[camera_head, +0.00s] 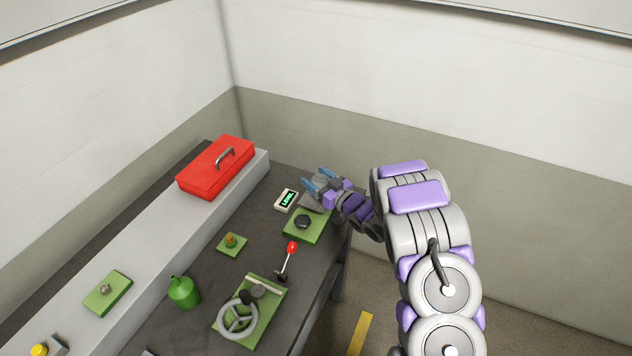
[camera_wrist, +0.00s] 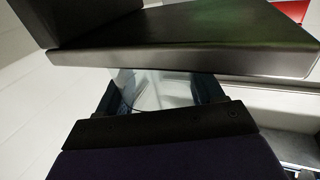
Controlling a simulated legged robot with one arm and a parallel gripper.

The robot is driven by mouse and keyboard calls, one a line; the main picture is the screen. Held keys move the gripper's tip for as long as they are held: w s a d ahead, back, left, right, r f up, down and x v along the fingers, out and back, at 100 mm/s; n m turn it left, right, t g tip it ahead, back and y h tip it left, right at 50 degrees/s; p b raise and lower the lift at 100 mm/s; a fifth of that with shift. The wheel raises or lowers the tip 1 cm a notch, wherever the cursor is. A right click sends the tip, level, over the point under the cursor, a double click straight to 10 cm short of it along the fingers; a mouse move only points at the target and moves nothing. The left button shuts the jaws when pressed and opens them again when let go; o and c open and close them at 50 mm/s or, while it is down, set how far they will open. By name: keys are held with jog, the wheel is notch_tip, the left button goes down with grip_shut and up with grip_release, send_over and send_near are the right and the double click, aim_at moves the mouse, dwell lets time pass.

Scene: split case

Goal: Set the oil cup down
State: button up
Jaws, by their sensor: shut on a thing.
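My gripper (camera_head: 319,181) is over the far right end of the dark bench, beside a small display box. In the wrist view its two dark blue fingers (camera_wrist: 159,92) stand on either side of a pale, partly see-through thing, which I take to be the oil cup (camera_wrist: 150,88). The fingers are shut on it, and a dark slab (camera_wrist: 190,58) hides its far part. In the head view I cannot make out the cup clearly. I cannot tell whether it touches a surface.
The display box (camera_head: 286,200) and a green plate with a black knob (camera_head: 303,222) are close to my gripper. A red-knobbed lever (camera_head: 287,259), a handwheel (camera_head: 238,317) and a green can (camera_head: 184,292) stand nearer. A red toolbox (camera_head: 216,167) sits on the raised grey ledge (camera_head: 160,255).

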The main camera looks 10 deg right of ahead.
jog(key=shift+a, duration=0.15)
jog(key=o, duration=1)
jog(key=shift+a, duration=0.7)
jog(key=shift+s+d, duration=0.1)
jog(key=shift+d, duration=0.5)
jog(key=shift+s+d, duration=0.15)
jog(key=shift+d, duration=0.1)
jog(key=p+v, duration=0.2)
jog(key=v, duration=0.9)
jog(key=d+r+m+g+h, duration=0.1)
jog(key=d+r+g+h, duration=0.2)
jog(key=d+r+h, duration=0.45)
jog(key=s+d+r+m+g+h, duration=0.35)
jog(key=s+r+g+h, duration=0.2)
jog(key=s, duration=0.35)
jog(key=s+a+r+g+y, duration=0.1)
jog(key=s+a+g, duration=0.2)
jog(key=s+a, duration=0.3)
jog(key=s+a+r+m+g+y, duration=0.1)
jog(key=s+a, duration=0.5)
jog(key=s, duration=1.1)
jog(key=s+a+r+g+y, duration=0.1)
jog(key=s+a+g, duration=0.3)
jog(key=s, duration=0.8)
jog(key=shift+a+r+m+g+y, duration=0.2)
jog(key=shift+a+r, duration=0.2)
jog(key=shift+a, duration=0.15)
jog(key=shift+a+r+m+g+y, duration=0.2)
jog(key=shift+a+r, duration=0.15)
jog(key=shift+a, duration=0.2)
